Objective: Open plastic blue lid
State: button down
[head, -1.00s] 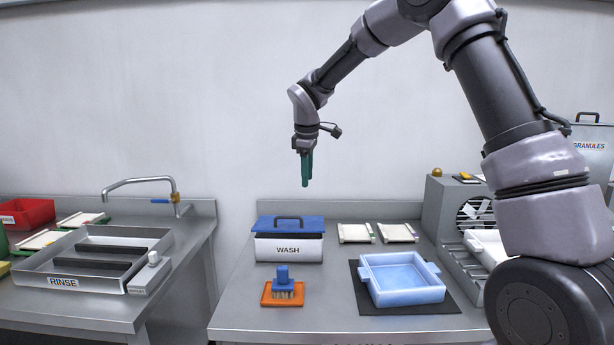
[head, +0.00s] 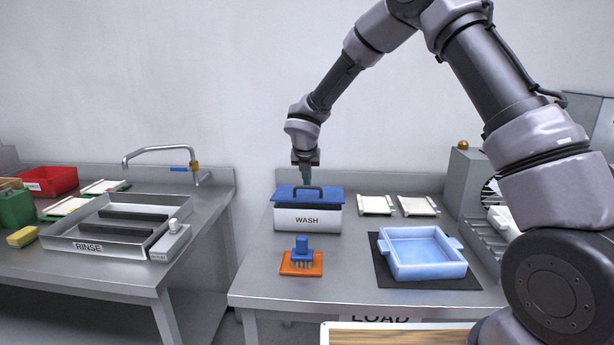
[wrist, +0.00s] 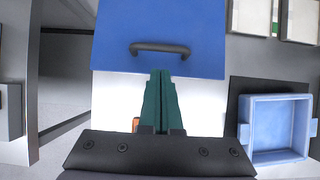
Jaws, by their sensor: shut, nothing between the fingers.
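The blue lid (head: 283,192) lies on the white box labelled WASH (head: 308,219) and has a dark arched handle (head: 308,189) on top. The lid (wrist: 190,22) and its handle (wrist: 160,48) also show in the wrist view. My gripper (head: 307,182) is shut and empty, pointing down above the box. In the wrist view its green fingers (wrist: 161,75) are together, with their tips just below the middle of the handle in the picture. I cannot tell whether the tips touch the lid or handle.
A blue brush (head: 302,250) stands on an orange pad in front of the box. A light-blue tray (head: 425,268) sits on a black mat to the right. White plates (head: 375,205) lie behind it. The RINSE basin (head: 75,242) is on the left table, across a gap.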

aim_at(308, 198)
jog(key=x, duration=0.5)
jog(key=shift+w+f, duration=0.2)
jog(key=shift+f, duration=0.1)
jog(key=shift+r, duration=0.1)
